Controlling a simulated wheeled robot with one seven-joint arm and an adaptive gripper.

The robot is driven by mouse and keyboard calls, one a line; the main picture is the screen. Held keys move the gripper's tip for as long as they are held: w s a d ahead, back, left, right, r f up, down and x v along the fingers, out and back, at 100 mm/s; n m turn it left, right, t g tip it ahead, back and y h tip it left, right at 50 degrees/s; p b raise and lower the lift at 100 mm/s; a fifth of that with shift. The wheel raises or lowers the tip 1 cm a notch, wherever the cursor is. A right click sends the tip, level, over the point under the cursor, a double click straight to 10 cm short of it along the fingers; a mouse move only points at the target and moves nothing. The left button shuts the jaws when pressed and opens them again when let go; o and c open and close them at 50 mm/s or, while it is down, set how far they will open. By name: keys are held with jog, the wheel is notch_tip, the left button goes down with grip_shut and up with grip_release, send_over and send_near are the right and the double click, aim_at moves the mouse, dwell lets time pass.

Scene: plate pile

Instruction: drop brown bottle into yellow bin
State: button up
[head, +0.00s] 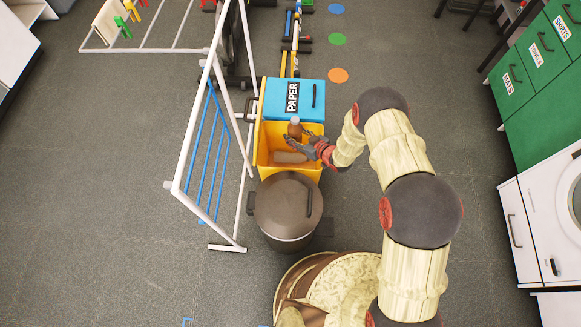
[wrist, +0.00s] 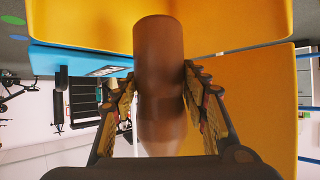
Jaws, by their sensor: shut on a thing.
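The brown bottle (wrist: 160,75) is held between the two fingers of my gripper (wrist: 160,105) in the wrist view. In the head view the bottle (head: 295,127) shows as a small brown shape at the fingers of my gripper (head: 302,142). The gripper is over the open yellow bin (head: 263,158), which stands between the blue bin and a dark round bin. The yellow bin's walls (wrist: 245,75) fill much of the wrist view. A pale tan object (head: 290,157) lies inside the bin. The gripper hides part of the bin's inside.
A blue bin marked PAPER (head: 275,97) has its lid closed behind the yellow bin. A dark lidded round bin (head: 287,205) stands in front. A white rack with blue bars (head: 208,150) stands close on the left. Floor right of my arm is clear.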

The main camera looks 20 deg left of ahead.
jog(key=shift+f, duration=0.75)
jog(key=o, duration=1.2)
jog(key=shift+c, duration=0.2)
jog(key=v, duration=1.2)
jog(key=shift+d, duration=0.1)
